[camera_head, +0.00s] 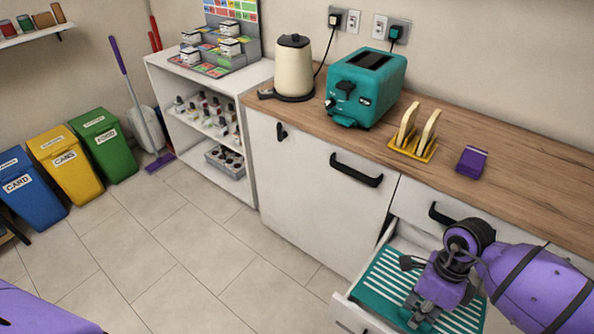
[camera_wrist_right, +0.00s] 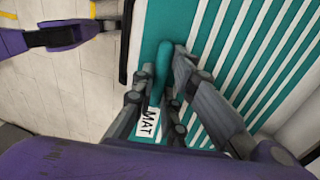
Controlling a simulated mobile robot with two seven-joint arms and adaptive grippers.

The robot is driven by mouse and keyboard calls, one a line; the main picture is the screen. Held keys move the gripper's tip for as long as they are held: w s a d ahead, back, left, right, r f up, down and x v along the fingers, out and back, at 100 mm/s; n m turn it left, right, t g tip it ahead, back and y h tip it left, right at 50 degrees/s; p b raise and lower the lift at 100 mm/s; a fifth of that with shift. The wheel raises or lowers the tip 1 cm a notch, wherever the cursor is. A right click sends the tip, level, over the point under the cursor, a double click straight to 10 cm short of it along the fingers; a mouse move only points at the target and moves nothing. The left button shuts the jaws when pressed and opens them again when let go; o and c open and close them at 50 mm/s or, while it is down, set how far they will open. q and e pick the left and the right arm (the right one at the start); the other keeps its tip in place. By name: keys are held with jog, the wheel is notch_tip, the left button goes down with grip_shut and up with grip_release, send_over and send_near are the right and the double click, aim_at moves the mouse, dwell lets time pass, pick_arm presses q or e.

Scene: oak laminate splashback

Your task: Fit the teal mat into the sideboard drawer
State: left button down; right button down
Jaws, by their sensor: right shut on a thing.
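The teal mat (camera_head: 378,278) with white stripes lies inside the open sideboard drawer (camera_head: 346,312), looking flat. It fills much of the right wrist view (camera_wrist_right: 168,20). My right gripper (camera_head: 418,316) is over the mat in the drawer. In the right wrist view (camera_wrist_right: 165,80) its fingers are shut on the mat's raised teal grip, beside a white label reading MAT. The gripper and forearm hide the mat's right part in the head view. My left gripper (camera_wrist_right: 105,24) seems to show at the top left of the wrist view, near the drawer's outside; its jaws are unclear.
The wooden worktop (camera_head: 530,180) above holds a teal toaster (camera_head: 365,88), a yellow toast rack (camera_head: 412,150), a purple box (camera_head: 471,161) and a cream kettle (camera_head: 293,70). The tiled floor left of the drawer is clear. Bins stand far left.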

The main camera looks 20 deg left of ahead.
notch_tip(320, 180, down, 10)
jog(key=shift+f+b, duration=0.15)
jog(key=shift+b, duration=0.25)
jog(key=c, duration=1.8)
grip_release()
jog(key=shift+o, duration=0.2)
jog(key=v, duration=1.2)
jog(key=shift+s, duration=0.1)
